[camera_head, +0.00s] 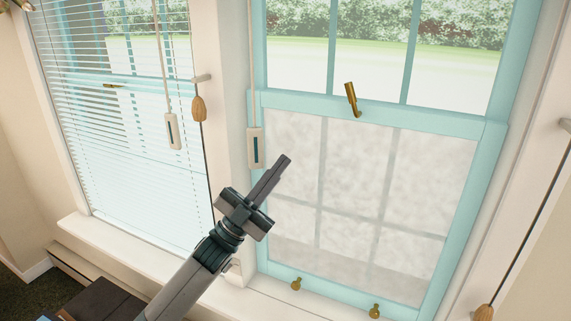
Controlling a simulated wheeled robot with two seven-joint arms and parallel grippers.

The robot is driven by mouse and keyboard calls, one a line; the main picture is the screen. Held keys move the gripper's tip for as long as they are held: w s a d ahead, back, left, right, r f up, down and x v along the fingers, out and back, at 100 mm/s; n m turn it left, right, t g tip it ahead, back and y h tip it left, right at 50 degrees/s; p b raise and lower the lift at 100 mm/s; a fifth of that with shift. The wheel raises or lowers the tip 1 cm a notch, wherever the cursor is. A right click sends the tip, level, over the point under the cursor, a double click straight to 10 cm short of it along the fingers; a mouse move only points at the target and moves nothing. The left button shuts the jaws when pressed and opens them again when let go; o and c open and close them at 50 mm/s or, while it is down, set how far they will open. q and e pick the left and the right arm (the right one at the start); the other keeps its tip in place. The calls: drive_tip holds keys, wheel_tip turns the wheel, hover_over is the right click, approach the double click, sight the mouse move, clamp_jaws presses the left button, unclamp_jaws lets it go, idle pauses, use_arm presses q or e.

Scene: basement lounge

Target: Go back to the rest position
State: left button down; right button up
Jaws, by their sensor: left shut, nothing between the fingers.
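My left gripper (284,161) reaches up from the bottom of the head view, in front of the right-hand window (476,175). Its fingers are together, with nothing between them, and they point up and to the right. In the picture the fingertips lie over the lower frosted pane, below and left of the brass latch (352,99). I cannot tell their exact distance from the glass. My right gripper does not show.
A left window (140,170) has white blinds. Cords with a pale pull (255,148) and a wooden pull (199,108) hang between the windows. Two brass knobs (296,284) (375,311) sit on the lower sash. A dark object (100,300) stands at the lower left.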

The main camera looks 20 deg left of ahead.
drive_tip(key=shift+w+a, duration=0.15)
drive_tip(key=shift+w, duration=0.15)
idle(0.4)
